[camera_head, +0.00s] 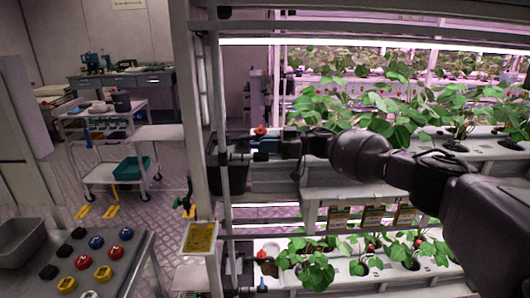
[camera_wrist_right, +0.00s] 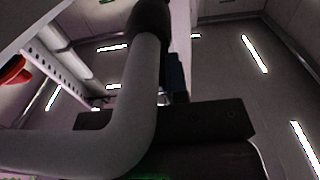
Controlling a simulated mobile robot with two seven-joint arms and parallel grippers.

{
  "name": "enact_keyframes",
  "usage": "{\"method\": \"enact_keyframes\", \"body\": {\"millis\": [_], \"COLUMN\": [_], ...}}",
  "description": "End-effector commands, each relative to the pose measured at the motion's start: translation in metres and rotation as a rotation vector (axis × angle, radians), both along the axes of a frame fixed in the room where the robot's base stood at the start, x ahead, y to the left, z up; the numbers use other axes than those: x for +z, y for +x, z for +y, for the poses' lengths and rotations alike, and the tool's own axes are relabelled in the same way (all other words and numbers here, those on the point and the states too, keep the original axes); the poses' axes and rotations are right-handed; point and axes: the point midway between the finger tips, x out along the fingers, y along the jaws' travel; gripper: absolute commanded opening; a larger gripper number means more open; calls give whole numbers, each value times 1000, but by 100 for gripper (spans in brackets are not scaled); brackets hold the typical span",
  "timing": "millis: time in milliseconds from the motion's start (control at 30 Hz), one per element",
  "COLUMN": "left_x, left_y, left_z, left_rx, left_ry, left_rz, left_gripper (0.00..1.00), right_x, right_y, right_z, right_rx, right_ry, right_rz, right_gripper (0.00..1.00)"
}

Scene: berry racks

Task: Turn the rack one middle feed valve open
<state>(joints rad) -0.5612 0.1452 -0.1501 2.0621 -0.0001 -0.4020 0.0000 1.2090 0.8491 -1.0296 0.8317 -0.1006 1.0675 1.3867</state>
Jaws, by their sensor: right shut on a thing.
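The middle feed valve is at the rack's near post in the head view, with a blue handle (camera_head: 266,145) just below a red knob (camera_head: 261,131). My right arm reaches in from the right, and its black gripper (camera_head: 272,146) is at this blue handle, shut on it. The fingers hide part of the handle, so its exact angle is unclear. In the wrist view a grey bent pipe (camera_wrist_right: 150,100) crosses in front of the dark gripper (camera_wrist_right: 185,120). A small blue part (camera_wrist_right: 176,75) shows behind the pipe, and a red part (camera_wrist_right: 14,72) at the left edge. My left gripper is out of view.
A lower valve has a red knob (camera_head: 262,254) and a blue handle (camera_head: 263,285). Strawberry plants (camera_head: 320,265) fill the white troughs. A yellow card (camera_head: 200,238) is by the post. A table (camera_head: 140,248) with coloured pieces stands at left.

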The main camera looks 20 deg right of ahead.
Motion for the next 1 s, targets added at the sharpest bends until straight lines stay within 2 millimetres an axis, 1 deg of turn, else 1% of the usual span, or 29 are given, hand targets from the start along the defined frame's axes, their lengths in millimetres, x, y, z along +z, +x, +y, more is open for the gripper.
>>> {"method": "enact_keyframes", "body": {"millis": [33, 233, 667, 700, 833, 867, 1000], "left_x": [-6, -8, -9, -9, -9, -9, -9], "left_y": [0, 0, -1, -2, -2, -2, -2], "left_z": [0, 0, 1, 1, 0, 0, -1], "left_rx": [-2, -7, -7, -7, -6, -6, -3], "left_ry": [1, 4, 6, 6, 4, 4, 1], "left_rz": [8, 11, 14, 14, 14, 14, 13], "left_gripper": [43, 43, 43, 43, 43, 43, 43], "right_x": [-7, -3, 0, 0, 0, 0, 0], "right_y": [1, 1, 1, 1, 1, 1, 1], "right_z": [0, 0, 1, 1, 1, 1, 0], "right_rx": [12, 45, 53, 53, 52, 52, 51], "right_ry": [-1, 0, 0, 0, 0, 0, 0], "right_rz": [7, 3, 0, 0, 0, 0, 0], "right_gripper": [0, 0, 0, 18, 38, 40, 40]}}
